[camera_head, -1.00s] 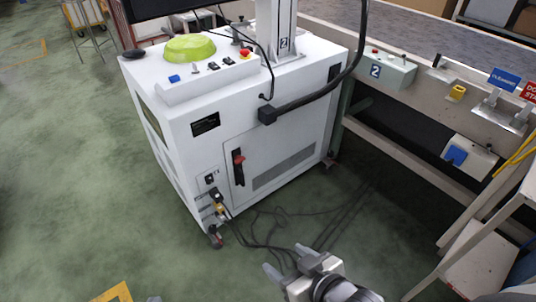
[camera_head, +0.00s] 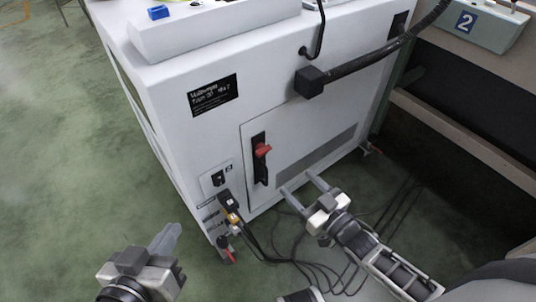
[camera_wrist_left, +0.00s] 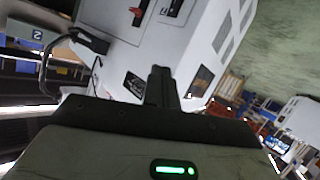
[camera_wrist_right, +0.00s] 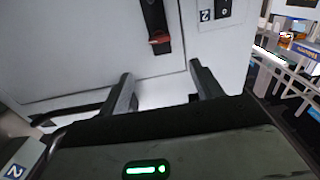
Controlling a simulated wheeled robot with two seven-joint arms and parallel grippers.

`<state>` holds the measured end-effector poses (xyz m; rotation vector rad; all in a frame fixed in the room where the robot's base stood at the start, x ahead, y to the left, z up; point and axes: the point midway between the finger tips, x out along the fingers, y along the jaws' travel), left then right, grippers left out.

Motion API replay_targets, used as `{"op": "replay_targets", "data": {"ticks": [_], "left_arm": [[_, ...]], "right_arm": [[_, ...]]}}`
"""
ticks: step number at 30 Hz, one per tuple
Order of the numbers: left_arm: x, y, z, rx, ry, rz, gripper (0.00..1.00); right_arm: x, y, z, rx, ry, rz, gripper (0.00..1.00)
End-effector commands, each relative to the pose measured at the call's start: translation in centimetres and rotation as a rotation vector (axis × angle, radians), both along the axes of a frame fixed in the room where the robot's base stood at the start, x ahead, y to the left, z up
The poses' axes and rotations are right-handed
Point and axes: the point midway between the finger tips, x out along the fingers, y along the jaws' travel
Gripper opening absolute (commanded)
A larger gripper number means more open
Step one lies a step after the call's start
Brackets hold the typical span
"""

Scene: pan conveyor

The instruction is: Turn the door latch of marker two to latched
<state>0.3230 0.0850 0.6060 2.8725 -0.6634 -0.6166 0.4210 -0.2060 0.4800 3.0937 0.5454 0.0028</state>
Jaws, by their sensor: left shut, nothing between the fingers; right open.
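The door latch (camera_head: 261,153) is a red handle on an upright black plate on the white cabinet's door (camera_head: 300,135). The handle sticks out from the plate's middle, its turn angle hard to tell. My right gripper (camera_head: 299,184) is open and empty, below and right of the latch, fingers toward the door's lower part. In the right wrist view the latch (camera_wrist_right: 159,38) is just beyond and above the open fingers (camera_wrist_right: 162,72), apart from them. My left gripper (camera_head: 173,236) is shut and empty, left of the cabinet's front corner. The left wrist view shows the latch (camera_wrist_left: 137,16) at the top.
A switch panel (camera_head: 217,178) with a small "2" label sits left of the door, with plugs and cables (camera_head: 235,215) below. Loose cables lie on the floor near my right arm. A thick black hose (camera_head: 375,70) leaves the cabinet above the door. The floor at left is clear.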

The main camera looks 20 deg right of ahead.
Motion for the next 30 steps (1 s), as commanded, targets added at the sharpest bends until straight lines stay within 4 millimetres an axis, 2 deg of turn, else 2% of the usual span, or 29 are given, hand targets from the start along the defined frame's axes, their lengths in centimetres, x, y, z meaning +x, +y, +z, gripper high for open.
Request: {"op": "replay_targets", "data": {"ticks": [1,9,15,21,30], "left_arm": [[0.0,-0.1,-0.1,-0.006,-0.013,-0.001,0.00],[0.0,-0.5,0.6,-0.067,-0.060,-0.003,0.00],[0.2,-0.9,1.0,-0.128,-0.071,-0.004,0.00],[0.2,-1.1,1.1,-0.163,-0.070,-0.007,0.00],[0.3,-1.1,1.6,-0.176,-0.077,-0.004,0.00]], "right_arm": [[1.2,0.4,-0.2,0.002,-0.005,0.000,0.65],[6.8,2.5,-0.2,0.000,-0.003,0.000,0.65],[10.1,3.7,-0.2,0.001,-0.003,0.000,0.65],[11.8,4.3,-0.1,0.001,0.001,-0.001,0.65],[12.1,4.4,0.0,-0.001,0.002,0.000,0.65]]}}
